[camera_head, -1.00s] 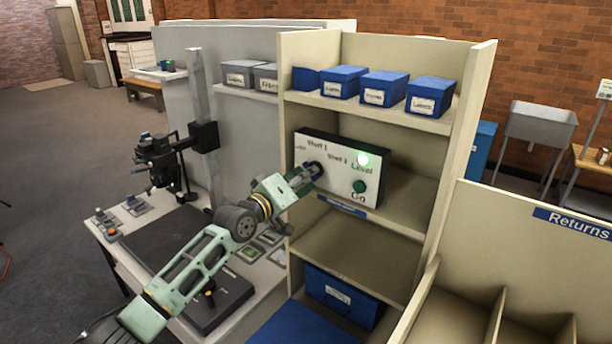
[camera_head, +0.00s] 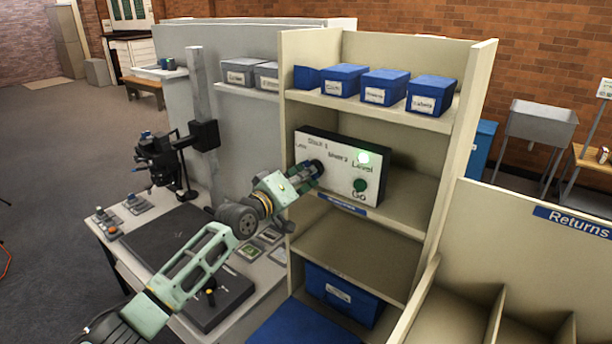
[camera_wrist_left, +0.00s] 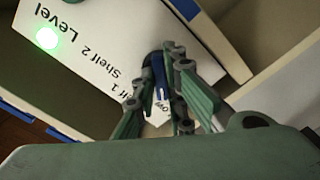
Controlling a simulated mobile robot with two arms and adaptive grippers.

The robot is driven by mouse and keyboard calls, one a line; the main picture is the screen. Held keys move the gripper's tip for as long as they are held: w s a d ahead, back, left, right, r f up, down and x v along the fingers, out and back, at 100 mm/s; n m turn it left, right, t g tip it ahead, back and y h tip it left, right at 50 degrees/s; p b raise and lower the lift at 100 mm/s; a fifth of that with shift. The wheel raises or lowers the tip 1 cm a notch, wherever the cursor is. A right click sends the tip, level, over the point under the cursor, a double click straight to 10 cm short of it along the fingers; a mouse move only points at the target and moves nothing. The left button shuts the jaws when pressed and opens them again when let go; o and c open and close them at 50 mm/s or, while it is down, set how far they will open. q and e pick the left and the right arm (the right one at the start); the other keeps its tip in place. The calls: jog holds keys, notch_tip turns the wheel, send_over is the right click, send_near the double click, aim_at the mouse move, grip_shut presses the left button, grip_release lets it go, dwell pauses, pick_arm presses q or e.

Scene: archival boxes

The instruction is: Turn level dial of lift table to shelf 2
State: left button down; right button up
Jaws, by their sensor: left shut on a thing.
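The control panel (camera_head: 338,178) is a white box on the middle shelf, with the words Shelf 1, Shelf 2 and Level around a dark dial. My left gripper (camera_head: 313,170) is at the panel's left part, shut on the level dial (camera_wrist_left: 158,77). The gripper's fingers (camera_wrist_left: 163,92) stand on both sides of the dial in the left wrist view and hide part of it. A white pointer shows between the fingers, near the third, partly hidden label. A green light (camera_head: 363,158) glows on the panel. My right gripper is not in view.
A green On button (camera_head: 359,186) sits below the light. Blue labelled boxes (camera_head: 385,87) stand on the shelf above, and another blue box (camera_head: 345,293) lies below. A copy stand (camera_head: 199,130) is left of my arm. The Returns rack (camera_head: 540,260) is at the right.

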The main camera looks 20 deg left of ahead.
pick_arm(q)
jog(key=shift+m+b, duration=0.65)
jog(key=shift+m, duration=9.25)
jog(key=shift+f, duration=0.1)
jog(key=c, duration=1.8)
grip_release()
